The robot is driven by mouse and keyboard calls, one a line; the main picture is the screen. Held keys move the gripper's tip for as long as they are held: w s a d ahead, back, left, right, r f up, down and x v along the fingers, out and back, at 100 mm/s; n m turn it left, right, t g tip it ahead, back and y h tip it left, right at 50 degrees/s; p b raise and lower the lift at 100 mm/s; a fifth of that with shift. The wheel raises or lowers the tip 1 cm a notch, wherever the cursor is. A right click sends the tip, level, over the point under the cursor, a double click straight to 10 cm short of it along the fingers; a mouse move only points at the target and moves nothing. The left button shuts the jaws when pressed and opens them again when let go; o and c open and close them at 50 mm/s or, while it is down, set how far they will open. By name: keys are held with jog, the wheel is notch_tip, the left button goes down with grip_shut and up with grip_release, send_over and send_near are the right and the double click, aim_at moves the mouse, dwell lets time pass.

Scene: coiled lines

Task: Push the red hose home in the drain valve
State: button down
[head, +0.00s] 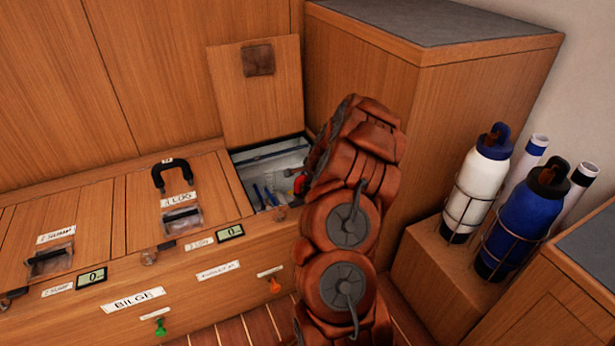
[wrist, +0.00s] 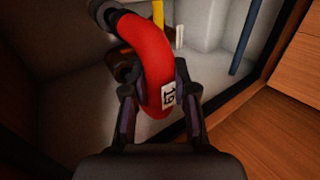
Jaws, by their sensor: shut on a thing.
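The red hose (wrist: 150,57) fills the middle of the wrist view. It is a thick curved piece with a white tag reading 19. My gripper (wrist: 160,95) is shut on it, one finger on each side. The hose's upper left end meets a dark ribbed part (wrist: 108,14); I cannot tell whether that is the drain valve or how far the hose is in. In the head view a small bit of red (head: 300,184) shows at the open hatch (head: 262,160), beside my arm. My arm hides the gripper there.
The hatch lid (head: 258,90) stands open against the wall. Inside are a blue line (wrist: 247,35) and a yellow line (wrist: 158,12). The hatch's dark rim (wrist: 235,92) runs close on the right. A wooden cabinet (head: 450,130) stands right of my arm, with bottles (head: 485,180) beside it.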

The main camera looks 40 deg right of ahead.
jog(key=shift+f+b, duration=0.5)
jog(key=shift+f, duration=1.3)
jog(key=c, duration=0.8)
grip_release()
jog(key=shift+c, duration=0.2)
jog(key=o, duration=0.4)
jog(key=shift+r, duration=0.1)
jog(key=shift+r+p, duration=3.45)
jog(key=shift+p, duration=0.15)
